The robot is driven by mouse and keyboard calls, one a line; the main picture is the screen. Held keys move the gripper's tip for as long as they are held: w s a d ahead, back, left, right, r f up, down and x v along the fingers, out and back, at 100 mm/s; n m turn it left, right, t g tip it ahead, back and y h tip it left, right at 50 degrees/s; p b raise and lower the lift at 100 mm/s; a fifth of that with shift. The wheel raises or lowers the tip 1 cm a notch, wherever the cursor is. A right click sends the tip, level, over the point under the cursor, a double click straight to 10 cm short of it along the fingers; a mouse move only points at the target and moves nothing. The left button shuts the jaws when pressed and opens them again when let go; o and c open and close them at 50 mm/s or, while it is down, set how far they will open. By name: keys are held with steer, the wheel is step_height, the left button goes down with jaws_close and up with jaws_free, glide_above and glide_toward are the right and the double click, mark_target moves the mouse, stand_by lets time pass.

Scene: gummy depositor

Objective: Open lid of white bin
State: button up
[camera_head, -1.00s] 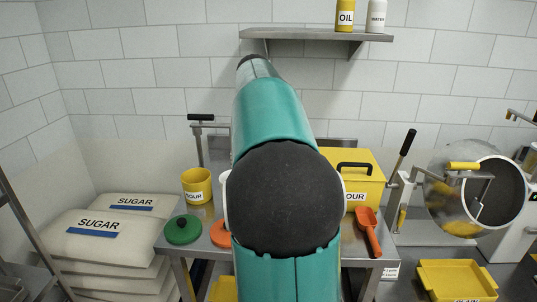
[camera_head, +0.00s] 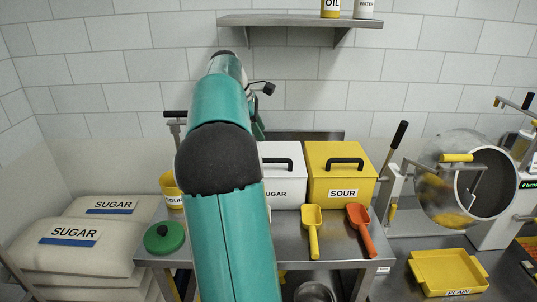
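The white bin (camera_head: 288,191), labelled SUGAR, stands on the steel table beside a yellow bin. Its white lid (camera_head: 268,151) with a black bar handle (camera_head: 271,164) lies flat on top and looks closed. My arm covers the bin's left side. The end of my arm, with my gripper (camera_head: 259,128), shows only in part behind the teal links, above and behind the bin's left side as seen here. The fingers are hidden, so their opening and any contact with the lid cannot be made out.
The yellow SOUR bin (camera_head: 341,186) stands right of the white bin. A yellow scoop (camera_head: 313,230) and an orange scoop (camera_head: 361,230) lie in front. A green lid (camera_head: 165,238) and yellow pot (camera_head: 172,191) are at left. A wall shelf (camera_head: 290,20) hangs above.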

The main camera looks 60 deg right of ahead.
mark_target(273, 160)
steer(key=x, duration=1.1)
steer(key=shift+f, duration=0.3)
jaws_close()
